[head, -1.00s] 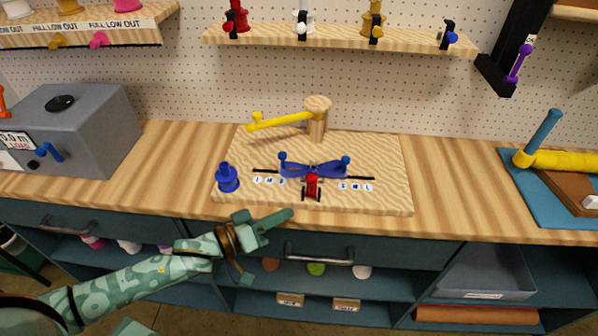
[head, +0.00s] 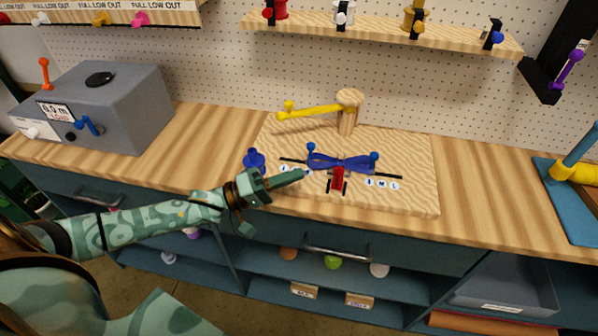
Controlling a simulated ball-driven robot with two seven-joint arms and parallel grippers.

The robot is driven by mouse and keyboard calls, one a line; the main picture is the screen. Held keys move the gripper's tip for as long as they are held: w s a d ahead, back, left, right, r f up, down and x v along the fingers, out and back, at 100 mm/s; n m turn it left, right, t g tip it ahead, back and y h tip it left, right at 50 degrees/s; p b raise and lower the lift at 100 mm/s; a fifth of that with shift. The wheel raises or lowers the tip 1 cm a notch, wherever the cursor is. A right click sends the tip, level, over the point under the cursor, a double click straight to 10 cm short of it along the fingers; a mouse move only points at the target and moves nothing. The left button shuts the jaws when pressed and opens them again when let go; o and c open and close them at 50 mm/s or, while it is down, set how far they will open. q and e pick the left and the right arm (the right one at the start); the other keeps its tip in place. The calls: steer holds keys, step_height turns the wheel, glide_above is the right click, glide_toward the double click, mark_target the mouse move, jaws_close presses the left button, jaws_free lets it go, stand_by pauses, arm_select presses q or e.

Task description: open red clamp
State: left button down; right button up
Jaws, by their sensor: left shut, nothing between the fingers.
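The red clamp (head: 338,179) stands at the front middle of a wooden board (head: 415,200) on the bench, just in front of a blue bow-shaped piece (head: 342,163) with a round knob at each end. Whether its jaws are open or shut is too small to tell. My left gripper (head: 300,174) is shut and empty. Its fingertips point right, over the board's front left part, a short way left of the red clamp and apart from it in the picture. My right gripper is not in view.
A yellow lever (head: 310,111) on a wooden post (head: 348,115) stands behind the clamp. A blue spool (head: 254,159) is at the board's left, close behind my left gripper. A grey box (head: 125,110) stands at the left.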

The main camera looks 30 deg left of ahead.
mark_target(335, 172)
arm_select(q)
steer(key=x, duration=0.8)
steer(key=shift+s+d+f+m+h+b, duration=0.15)
steer(key=shift+s+m+h+b, duration=0.25)
steer(key=shift+m+b, duration=0.3)
steer(key=m, duration=0.1)
steer(key=s+m+h+b, duration=0.1)
steer(key=m+h, duration=0.1)
steer(key=m, duration=0.1)
steer(key=shift+s+d+f+g, duration=0.2)
steer(key=shift+s+d+g, duration=0.05)
steer(key=shift+s+g, duration=0.05)
steer(key=shift+s+d+f, duration=0.1)
steer(key=shift+s+d, duration=0.05)
steer(key=shift+s, duration=0.35)
steer(key=shift+s+f+p, duration=0.2)
steer(key=shift+p, duration=0.1)
steer(key=shift+f, duration=0.1)
stand_by(0.3)
